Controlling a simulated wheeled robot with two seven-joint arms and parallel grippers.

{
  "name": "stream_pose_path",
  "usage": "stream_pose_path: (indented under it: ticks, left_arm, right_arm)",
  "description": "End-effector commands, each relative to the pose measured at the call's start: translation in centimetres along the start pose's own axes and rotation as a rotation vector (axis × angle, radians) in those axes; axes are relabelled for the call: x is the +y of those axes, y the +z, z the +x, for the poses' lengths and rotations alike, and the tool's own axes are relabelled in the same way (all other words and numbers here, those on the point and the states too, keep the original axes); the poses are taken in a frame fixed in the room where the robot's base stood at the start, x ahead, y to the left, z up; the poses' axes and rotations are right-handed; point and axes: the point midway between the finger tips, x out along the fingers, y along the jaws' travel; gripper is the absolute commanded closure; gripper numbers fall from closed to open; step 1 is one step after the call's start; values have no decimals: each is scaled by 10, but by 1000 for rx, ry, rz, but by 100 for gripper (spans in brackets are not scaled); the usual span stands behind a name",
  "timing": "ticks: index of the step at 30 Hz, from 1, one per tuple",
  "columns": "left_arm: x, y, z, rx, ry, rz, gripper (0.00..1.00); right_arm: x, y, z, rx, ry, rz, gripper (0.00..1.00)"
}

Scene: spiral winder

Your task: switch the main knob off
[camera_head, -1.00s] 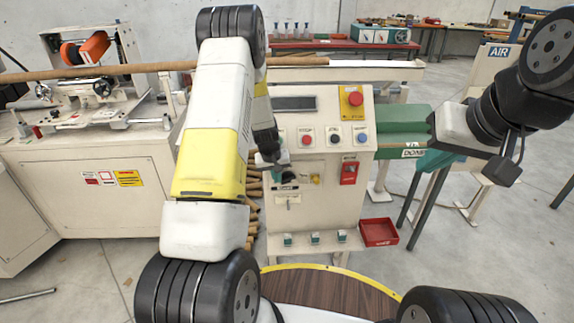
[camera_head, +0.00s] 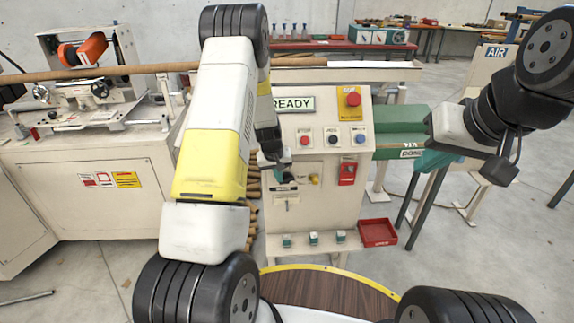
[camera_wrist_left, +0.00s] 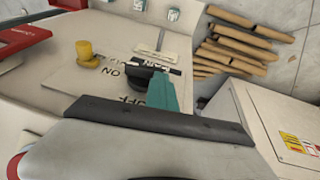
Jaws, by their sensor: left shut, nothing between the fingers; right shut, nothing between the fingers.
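The main knob (camera_wrist_left: 138,76) is black and sits on a pale plate with ON, OFF and MAIN lettering in the left wrist view. The teal fingers of my left gripper (camera_wrist_left: 163,92) are shut with nothing between them, right beside the knob; whether they touch it I cannot tell. In the head view my left gripper (camera_head: 274,164) is in front of the control panel (camera_head: 330,205) and partly hides the knob area. The knob's exact pointing direction is unclear. My right gripper (camera_head: 432,160) is shut and empty, right of the panel, partly hidden by its wrist.
A yellow knob (camera_wrist_left: 86,53) stands beside the main knob. A lit READY display (camera_head: 294,104), a red emergency button (camera_head: 353,99), several push buttons and a red switch box (camera_head: 347,173) are on the panel. A red tray (camera_head: 378,233) sits low at right.

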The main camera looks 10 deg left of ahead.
Motion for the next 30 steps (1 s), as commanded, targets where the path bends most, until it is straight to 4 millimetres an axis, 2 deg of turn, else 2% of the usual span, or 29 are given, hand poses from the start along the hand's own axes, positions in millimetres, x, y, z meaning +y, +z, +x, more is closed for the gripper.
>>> stream_pose_path:
  ticks: [5,8,13,21,27,30]
  left_arm:
    - [3,-1,-2,1,4,3,100]
    - [1,-5,-12,2,4,2,100]
    - [-6,-19,-44,5,2,-1,100]
    - [-8,-17,-106,5,2,1,100]
    - [-9,-17,-131,2,1,0,100]
    - [-10,-16,-136,1,0,0,100]
  right_arm:
    - [0,0,0,0,0,0,100]
    - [0,0,0,0,0,0,100]
    - [0,0,0,0,0,0,100]
    - [0,0,0,0,0,0,100]
    - [0,0,0,0,0,0,100]
    - [0,0,0,0,0,0,100]
